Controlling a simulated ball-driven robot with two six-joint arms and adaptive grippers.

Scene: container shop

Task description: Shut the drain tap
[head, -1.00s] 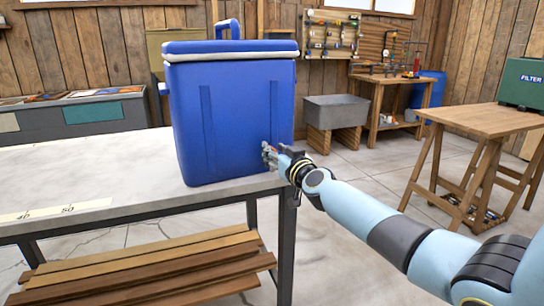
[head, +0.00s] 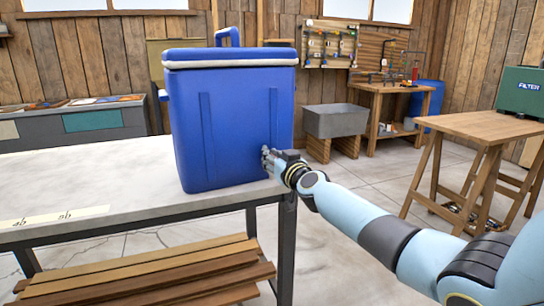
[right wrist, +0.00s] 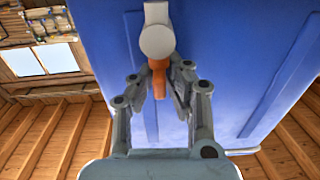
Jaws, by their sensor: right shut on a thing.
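A blue cooler (head: 235,120) with a white-rimmed lid stands upright on the grey-topped bench. Its drain tap is low on the side near the bench's right end. In the right wrist view the tap has a pale round body (right wrist: 157,40) and an orange lever (right wrist: 158,75) pointing down in that picture. My right gripper (head: 269,162) is at this tap, close against the cooler wall. In the right wrist view its fingers (right wrist: 159,82) are on either side of the orange lever, shut on it. The head view hides the tap behind the fingers. My left gripper is out of view.
Wooden slats (head: 150,280) lie on the shelf below. A wooden table (head: 480,127) with a green filter box (head: 523,92) stands at the right, with open floor between.

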